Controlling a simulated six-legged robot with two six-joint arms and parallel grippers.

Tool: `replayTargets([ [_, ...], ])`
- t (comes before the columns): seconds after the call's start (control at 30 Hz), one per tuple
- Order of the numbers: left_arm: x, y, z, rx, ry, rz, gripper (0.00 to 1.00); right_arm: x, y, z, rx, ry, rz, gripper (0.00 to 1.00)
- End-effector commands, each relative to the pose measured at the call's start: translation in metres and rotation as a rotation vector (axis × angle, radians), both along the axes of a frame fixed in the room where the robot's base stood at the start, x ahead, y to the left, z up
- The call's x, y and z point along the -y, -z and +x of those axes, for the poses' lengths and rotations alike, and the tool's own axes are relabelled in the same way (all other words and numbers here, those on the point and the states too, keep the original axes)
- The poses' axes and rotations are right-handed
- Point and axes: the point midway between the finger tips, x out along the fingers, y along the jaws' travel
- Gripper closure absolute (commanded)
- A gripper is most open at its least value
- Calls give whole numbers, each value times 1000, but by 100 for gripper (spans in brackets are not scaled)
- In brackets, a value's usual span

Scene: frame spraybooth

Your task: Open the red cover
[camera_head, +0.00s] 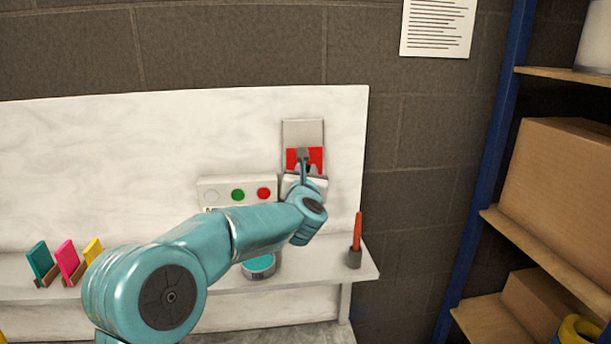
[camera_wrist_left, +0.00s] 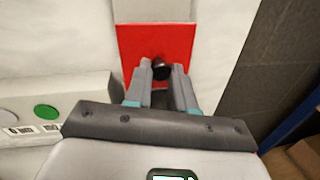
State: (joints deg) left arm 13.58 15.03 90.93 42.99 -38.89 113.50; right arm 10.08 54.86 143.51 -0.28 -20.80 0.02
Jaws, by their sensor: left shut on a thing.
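The red cover (camera_head: 317,156) is a flat red panel on a grey plate fixed to the white back board. It also shows in the left wrist view (camera_wrist_left: 135,45), where a dark round knob (camera_wrist_left: 161,69) sits near its lower middle. My left gripper (camera_head: 303,154) is at the cover's front, and in the left wrist view (camera_wrist_left: 161,72) its two fingers are shut on the knob. The gripper hides the lower part of the cover in both views. My right gripper is in neither view.
A control box (camera_head: 214,190) with white, green and red buttons is left of the cover. A red-handled tool (camera_head: 357,232) stands in a holder on the shelf at right. A round teal-topped item (camera_head: 259,264) and several coloured cards (camera_head: 67,259) are on the shelf. Cardboard boxes (camera_head: 560,190) fill the right rack.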

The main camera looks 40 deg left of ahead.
Motion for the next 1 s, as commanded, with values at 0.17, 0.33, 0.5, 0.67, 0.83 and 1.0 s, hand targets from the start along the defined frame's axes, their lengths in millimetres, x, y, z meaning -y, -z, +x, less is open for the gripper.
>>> replayTargets([
  [0.17,0,0,0,0,1,0,50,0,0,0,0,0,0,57],
  [0.33,0,1,0,0,1,0,50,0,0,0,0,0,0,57],
  [0.5,7,1,-8,1,1,1,50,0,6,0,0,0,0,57],
  [0.67,31,3,-34,3,4,0,50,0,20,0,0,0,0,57],
  [0.83,62,3,-69,4,6,0,50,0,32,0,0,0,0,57],
  [1.0,88,1,-99,3,4,0,50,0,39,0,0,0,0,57],
])
